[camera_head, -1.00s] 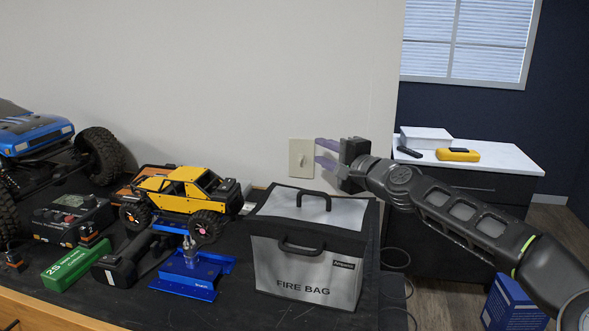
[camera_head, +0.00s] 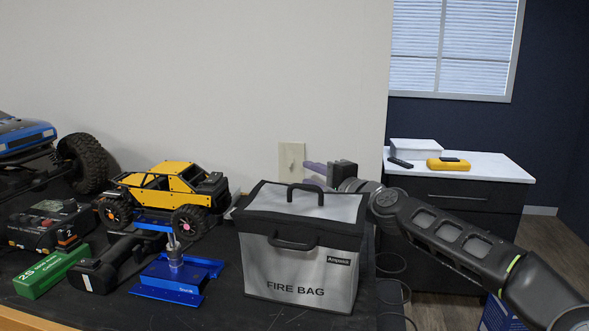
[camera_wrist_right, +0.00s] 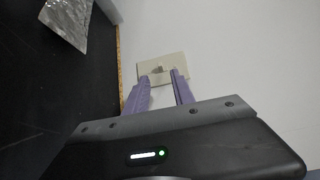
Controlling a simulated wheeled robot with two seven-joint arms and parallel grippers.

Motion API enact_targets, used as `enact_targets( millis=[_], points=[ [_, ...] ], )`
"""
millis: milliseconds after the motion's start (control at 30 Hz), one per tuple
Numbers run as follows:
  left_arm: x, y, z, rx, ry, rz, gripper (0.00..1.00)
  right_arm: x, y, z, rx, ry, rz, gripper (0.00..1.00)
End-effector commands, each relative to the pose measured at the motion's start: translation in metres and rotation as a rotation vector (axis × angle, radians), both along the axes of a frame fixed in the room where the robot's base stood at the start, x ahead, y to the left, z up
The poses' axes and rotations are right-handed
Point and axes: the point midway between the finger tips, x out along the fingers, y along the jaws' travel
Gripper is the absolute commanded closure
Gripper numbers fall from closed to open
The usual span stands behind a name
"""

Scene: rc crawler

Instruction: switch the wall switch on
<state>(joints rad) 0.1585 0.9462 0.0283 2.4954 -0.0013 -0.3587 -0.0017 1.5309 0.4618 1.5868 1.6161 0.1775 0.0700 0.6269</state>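The wall switch (camera_head: 291,158) is a beige plate on the pale wall, behind the fire bag. In the right wrist view the switch (camera_wrist_right: 178,66) lies just beyond my fingertips, with a small toggle at its middle. My right gripper (camera_head: 310,171) is just right of the switch, partly hidden behind the bag. In the wrist view its two purple fingers (camera_wrist_right: 160,78) are apart with nothing between them, and the toggle lies ahead of the gap. I cannot tell whether a finger touches it. My left gripper is not in view.
The grey fire bag (camera_head: 297,271) stands in front of the switch, close to my right arm. A yellow crawler (camera_head: 165,185), a blue stand (camera_head: 175,275), a drill and a green box (camera_head: 50,272) crowd the black bench. A white-topped cabinet (camera_head: 480,168) stands behind right.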

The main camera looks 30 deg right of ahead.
Motion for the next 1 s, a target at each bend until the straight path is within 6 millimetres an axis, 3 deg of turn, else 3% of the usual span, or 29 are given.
enact_targets(
  millis=[600, 1000],
  points=[
    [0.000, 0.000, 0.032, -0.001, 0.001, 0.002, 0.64, 0.063, 0.010, 0.001, 0.002, -0.002, 0.002, 0.70],
    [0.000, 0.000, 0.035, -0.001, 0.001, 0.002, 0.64, 0.074, 0.011, -0.004, -0.001, 0.000, -0.001, 0.70]
  ],
)
